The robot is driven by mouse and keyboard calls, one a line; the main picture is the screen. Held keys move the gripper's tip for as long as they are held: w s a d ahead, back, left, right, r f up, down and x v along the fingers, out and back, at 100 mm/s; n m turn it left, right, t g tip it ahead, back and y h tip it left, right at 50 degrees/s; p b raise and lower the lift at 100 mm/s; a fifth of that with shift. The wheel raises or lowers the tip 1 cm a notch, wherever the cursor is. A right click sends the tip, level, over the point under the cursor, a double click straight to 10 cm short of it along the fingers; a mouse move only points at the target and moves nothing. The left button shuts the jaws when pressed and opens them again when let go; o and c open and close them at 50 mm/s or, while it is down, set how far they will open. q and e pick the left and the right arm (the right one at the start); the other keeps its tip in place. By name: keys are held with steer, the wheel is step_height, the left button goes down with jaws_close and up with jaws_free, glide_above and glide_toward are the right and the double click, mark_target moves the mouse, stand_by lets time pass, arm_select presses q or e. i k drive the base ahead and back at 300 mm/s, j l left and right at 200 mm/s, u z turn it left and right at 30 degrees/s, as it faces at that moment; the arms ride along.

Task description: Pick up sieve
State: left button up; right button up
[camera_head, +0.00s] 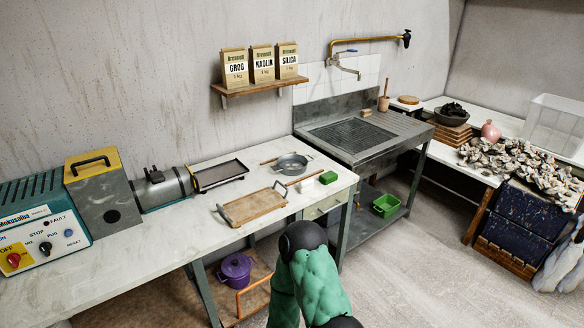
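A round grey metal vessel (292,163) sits on the white worktop near its back right corner. It is shallow, has small handles at its rim, and looks like the sieve; its mesh is too small to make out. Nothing holds it. Part of my own arm, green with black joints, rises at the bottom middle of the view, in front of the table and well apart from the vessel. Neither gripper shows in this view.
A grey machine (103,195) fills the table's left. A sink (357,135) stands to the right.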

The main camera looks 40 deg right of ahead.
mark_target(292, 165)
steer(key=i+l+u, duration=0.1)
steer(key=l, duration=0.5)
steer(key=i+l+u, duration=0.1)
steer(key=l, duration=1.15)
steer(key=i+u, duration=0.05)
